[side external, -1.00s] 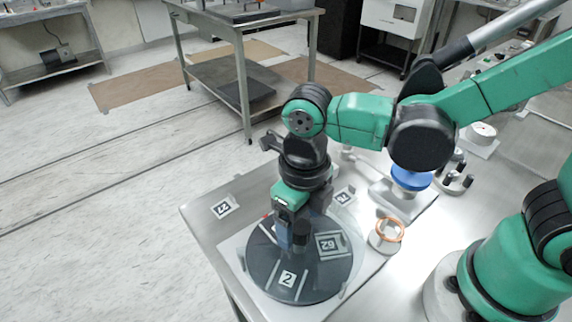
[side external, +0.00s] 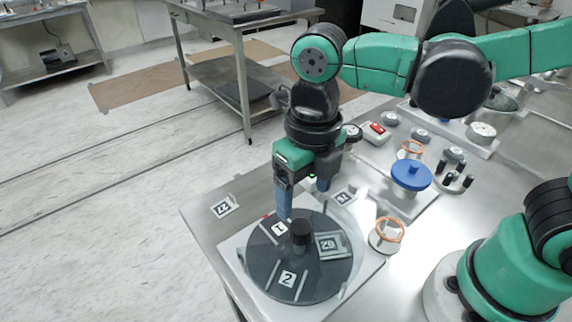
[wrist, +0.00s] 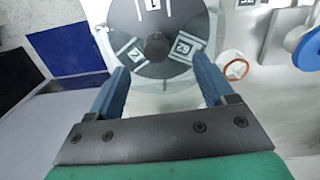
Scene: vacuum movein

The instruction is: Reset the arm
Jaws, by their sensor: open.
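My gripper (wrist: 160,92) shows in the wrist view with its two blue fingers spread wide and nothing between them. In the side view my gripper (side external: 302,200) hangs above the far part of a dark grey round lid (side external: 262,262). The lid has a black central knob (side external: 301,232) and white number tags, and lies flat on a pale base plate. In the wrist view the lid (wrist: 180,22) and its knob (wrist: 157,46) lie ahead of the fingers. The fingers look clear of the knob.
A blue round handle (side external: 411,174) stands right of the lid, with an orange ring (side external: 388,229) in front of it. Black pegs (side external: 459,170), a red switch (side external: 377,128) and dials (side external: 481,131) stand farther back. The metal table's left edge (side external: 205,250) is close to the lid.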

